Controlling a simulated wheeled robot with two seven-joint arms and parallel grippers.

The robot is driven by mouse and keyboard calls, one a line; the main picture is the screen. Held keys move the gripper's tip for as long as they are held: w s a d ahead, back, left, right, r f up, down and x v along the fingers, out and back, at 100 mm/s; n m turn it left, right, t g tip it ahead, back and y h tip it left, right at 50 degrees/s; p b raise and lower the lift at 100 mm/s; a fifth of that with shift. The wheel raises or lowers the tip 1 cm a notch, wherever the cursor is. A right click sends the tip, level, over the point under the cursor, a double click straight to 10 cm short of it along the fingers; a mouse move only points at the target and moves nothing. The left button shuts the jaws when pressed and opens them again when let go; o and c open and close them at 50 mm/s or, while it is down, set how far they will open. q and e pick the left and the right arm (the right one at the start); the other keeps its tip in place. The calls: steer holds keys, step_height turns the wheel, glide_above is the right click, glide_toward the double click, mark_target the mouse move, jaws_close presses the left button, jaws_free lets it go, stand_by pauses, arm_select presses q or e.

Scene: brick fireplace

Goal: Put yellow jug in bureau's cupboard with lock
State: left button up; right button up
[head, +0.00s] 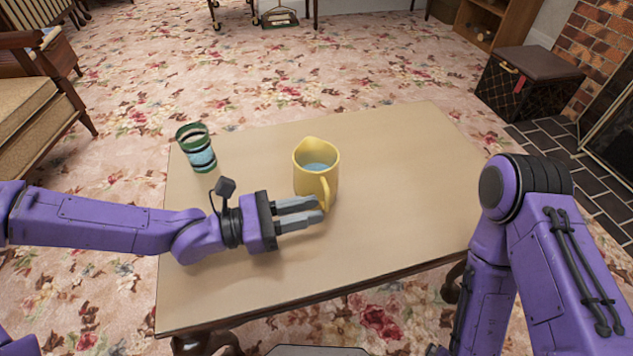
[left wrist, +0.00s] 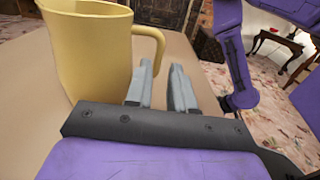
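The yellow jug (head: 308,182) stands upright on the table and holds something bluish. Its handle points toward the near side in the head view. My left gripper (head: 321,209) is low over the table beside the handle, its two grey fingers apart. In the left wrist view the jug (left wrist: 92,50) fills the left side, and its handle comes down by the tips of the open fingers (left wrist: 160,66). I cannot tell whether they touch it. My right arm shows at the right of the head view; its gripper is out of view. I cannot make out the bureau.
A green and blue striped cup (head: 197,148) stands at the table's (head: 420,170) far left corner. The table's right half is clear. A dark patterned trunk (head: 525,85) and brick fireplace (head: 600,40) are at the right, a cushioned chair (head: 30,110) at the left.

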arm_select(q)
steer(key=shift+w+d+f, duration=0.15)
steer(key=shift+d, duration=0.35)
steer(key=b+x, duration=0.1)
steer(key=x, duration=0.1)
steer(key=f+b+x, duration=0.1)
steer(key=b+x, duration=0.1)
steer(key=shift+w+d, duration=0.3)
steer(key=shift+d, duration=0.05)
steer(key=shift+d+r, duration=0.15)
steer(key=shift+r, duration=0.1)
jaws_close()
arm_select(e)
steer(key=f, duration=0.1)
steer(key=s+f, duration=0.1)
steer(key=f, duration=0.1)
steer(key=shift+a+f+n+g, duration=0.2)
steer(key=shift+f+n+g, duration=0.1)
steer(key=shift+n, duration=0.1)
